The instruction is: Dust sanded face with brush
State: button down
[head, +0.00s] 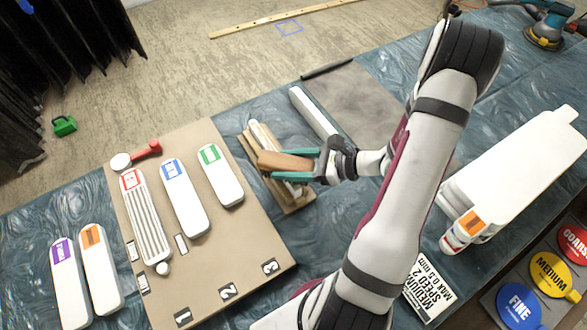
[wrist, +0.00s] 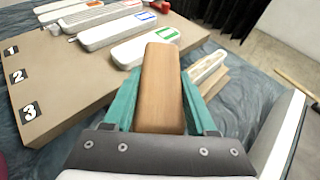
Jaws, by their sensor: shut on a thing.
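My gripper (head: 293,165) has its teal fingers shut on the sides of a brown wooden block (head: 284,160), probably the brush's handle; no bristles show. The block also fills the middle of the wrist view (wrist: 160,85), pointing away from the palm. It is over or just above a small wooden stand (head: 297,203); whether they touch I cannot tell. White reliefs with a red label (head: 140,205), a blue label (head: 184,195) and a green label (head: 220,175) lie on a tan board (head: 225,255). The red one is ridged. Which face is sanded I cannot tell.
Purple-labelled (head: 69,280) and orange-labelled (head: 101,268) white pieces lie at left. A red-handled tool (head: 140,154) sits at the board's far corner. A long white bar (head: 313,112) lies beyond the stand. A large white piece (head: 520,165) and sanding discs (head: 550,274) are at right.

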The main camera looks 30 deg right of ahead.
jog(key=shift+w, duration=8.7)
jog(key=shift+s, duration=10.55)
jog(key=shift+s+r, duration=0.1)
jog(key=shift+s, duration=0.05)
notch_tip(320, 180, up, 8)
